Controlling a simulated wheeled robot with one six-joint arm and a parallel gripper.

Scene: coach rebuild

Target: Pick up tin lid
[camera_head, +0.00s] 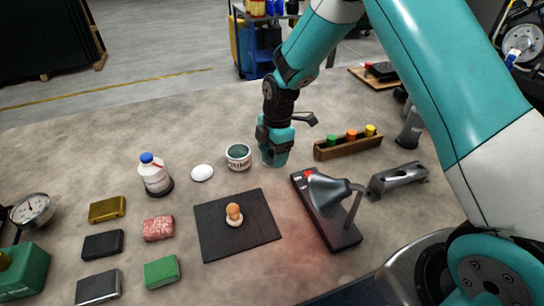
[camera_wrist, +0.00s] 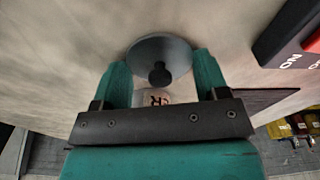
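The tin lid (camera_wrist: 160,58) is a round grey disc with a dark knob at its middle, seen in the wrist view. My gripper (camera_wrist: 161,62) has its two teal fingers apart, one on each side of the lid. A narrow gap seems to show between the fingertips and its rim. In the head view my gripper (camera_head: 272,158) points down at the table just right of the open tin (camera_head: 238,156), and mostly hides the lid. Part of a lettered label (camera_wrist: 154,97) shows between the fingers in the wrist view.
A white oval thing (camera_head: 202,173) lies left of the tin. A dark mat (camera_head: 215,240) with an egg-like piece is in front. A lamp (camera_head: 330,195) and a wooden rack (camera_head: 348,147) stand to the right. A white bottle (camera_head: 154,177) is farther left.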

